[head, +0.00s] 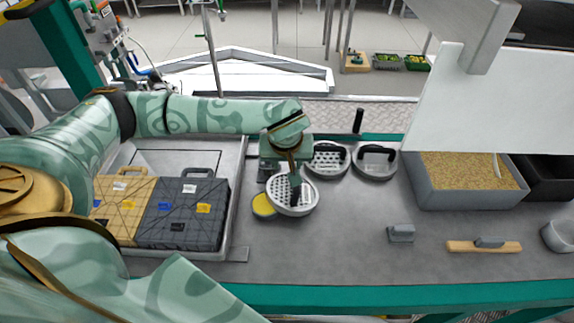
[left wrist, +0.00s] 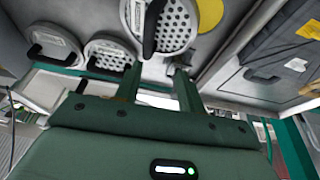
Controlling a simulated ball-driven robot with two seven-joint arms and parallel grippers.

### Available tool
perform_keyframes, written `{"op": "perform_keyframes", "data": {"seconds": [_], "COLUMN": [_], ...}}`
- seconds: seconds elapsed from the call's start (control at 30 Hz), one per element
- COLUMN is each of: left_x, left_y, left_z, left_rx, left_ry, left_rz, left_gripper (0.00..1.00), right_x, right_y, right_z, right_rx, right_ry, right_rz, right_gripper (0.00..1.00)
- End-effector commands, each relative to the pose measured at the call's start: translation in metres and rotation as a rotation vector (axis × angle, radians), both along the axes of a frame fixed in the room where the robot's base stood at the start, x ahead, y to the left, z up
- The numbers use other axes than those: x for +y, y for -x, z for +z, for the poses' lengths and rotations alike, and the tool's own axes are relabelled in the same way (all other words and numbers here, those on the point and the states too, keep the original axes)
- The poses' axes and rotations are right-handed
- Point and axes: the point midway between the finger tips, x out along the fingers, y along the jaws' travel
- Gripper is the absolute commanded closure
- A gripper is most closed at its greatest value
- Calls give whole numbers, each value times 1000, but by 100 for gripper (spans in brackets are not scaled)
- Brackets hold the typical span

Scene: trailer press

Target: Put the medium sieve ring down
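Three round grey sieve rings with black handles are on the worktop. The nearest sieve ring (head: 282,201), with a plate of round holes, is below my left gripper (head: 294,176) and partly over a yellow disc (head: 263,207). It also shows in the left wrist view (left wrist: 180,28), its black handle just beyond the gap between my left fingertips (left wrist: 157,70). Those fingers are apart and nothing shows clamped between them. A second sieve ring (head: 325,170) and a third (head: 376,172) stand behind to the right. I cannot tell by size which is medium. My right gripper is not in view.
Yellow and dark cases (head: 185,220) sit in a tray on the left. A grey bin of grain-like material (head: 470,172) stands right, under a white panel (head: 465,100). A small grey block (head: 401,233) and a wooden float (head: 483,247) lie at front right. The front middle is clear.

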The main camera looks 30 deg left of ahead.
Motion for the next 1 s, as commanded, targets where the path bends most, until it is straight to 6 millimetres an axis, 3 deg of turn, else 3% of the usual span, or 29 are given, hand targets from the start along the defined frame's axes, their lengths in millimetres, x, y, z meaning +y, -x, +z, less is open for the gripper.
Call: {"op": "perform_keyframes", "data": {"seconds": [0.03,0.2,0.4,1.0], "left_x": [-2,-8,-14,-15], "left_y": [2,15,25,28], "left_z": [16,55,85,92], "left_rx": [-6,-5,-3,0], "left_ry": [0,0,0,-1], "left_rz": [-2,0,1,1], "left_gripper": [61,61,61,61], "right_x": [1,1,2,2], "right_y": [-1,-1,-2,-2], "right_z": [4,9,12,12], "right_rx": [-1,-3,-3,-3], "right_ry": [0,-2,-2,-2], "right_rz": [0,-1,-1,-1], "right_gripper": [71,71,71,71]}}
